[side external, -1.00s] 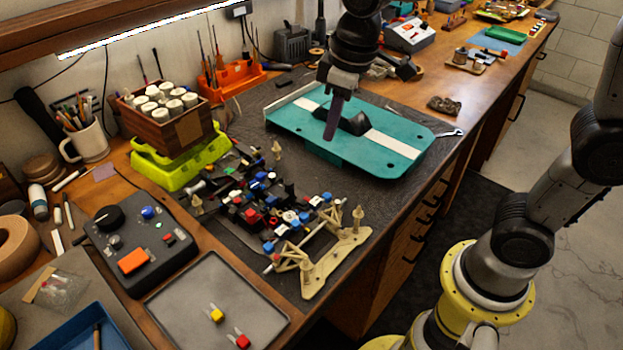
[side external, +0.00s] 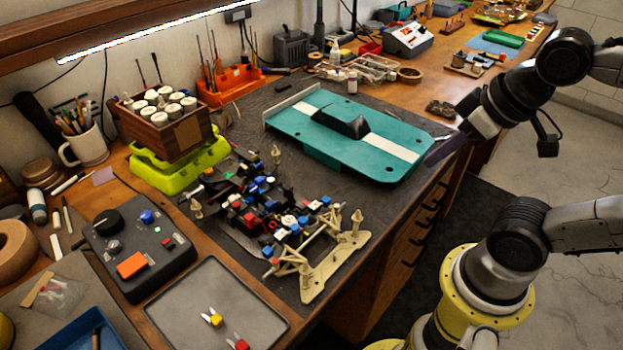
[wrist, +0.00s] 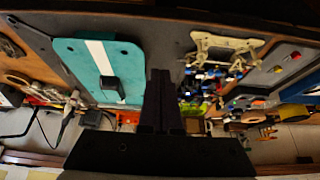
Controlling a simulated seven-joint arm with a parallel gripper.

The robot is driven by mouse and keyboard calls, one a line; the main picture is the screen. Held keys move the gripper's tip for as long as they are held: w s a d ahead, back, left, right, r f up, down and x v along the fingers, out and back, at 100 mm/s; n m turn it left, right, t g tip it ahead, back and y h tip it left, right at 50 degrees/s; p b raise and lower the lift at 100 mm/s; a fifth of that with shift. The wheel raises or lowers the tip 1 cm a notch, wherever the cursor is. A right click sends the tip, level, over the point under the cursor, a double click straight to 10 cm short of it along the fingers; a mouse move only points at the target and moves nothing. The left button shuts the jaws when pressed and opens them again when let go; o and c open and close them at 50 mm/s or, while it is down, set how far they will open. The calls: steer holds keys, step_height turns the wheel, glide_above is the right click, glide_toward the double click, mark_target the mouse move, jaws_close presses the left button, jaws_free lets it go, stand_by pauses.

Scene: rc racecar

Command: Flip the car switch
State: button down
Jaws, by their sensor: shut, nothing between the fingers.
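The car chassis (side external: 262,205) lies open on the dark mat in the side view, crowded with small coloured parts. It also shows in the wrist view (wrist: 212,70). I cannot make out which part is the switch. The teal car body shell (side external: 385,152) with a white stripe lies behind and right of the chassis; in the wrist view the shell (wrist: 104,62) is at left. My gripper (side external: 432,161) is shut and empty at the right end of the shell, by the bench's front edge, well away from the chassis. Its shut fingers (wrist: 161,75) show mid wrist view.
A dark control box (side external: 138,240) with an orange button stands left of the chassis. A grey tray (side external: 215,310) holds small yellow and red connectors. A lime case (side external: 180,172) carries a wooden box of white-capped bottles. Bare mat lies between chassis and shell.

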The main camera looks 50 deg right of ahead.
step_height(320, 180, up, 4)
steer(key=w+m, duration=0.2)
steer(key=m, duration=0.7)
steer(key=m+g, duration=0.6)
steer(key=m, duration=0.3)
glide_above(301, 206)
step_height(301, 206, down, 4)
steer(key=shift+f, duration=0.15)
step_height(301, 206, down, 14)
steer(key=shift+r, duration=0.1)
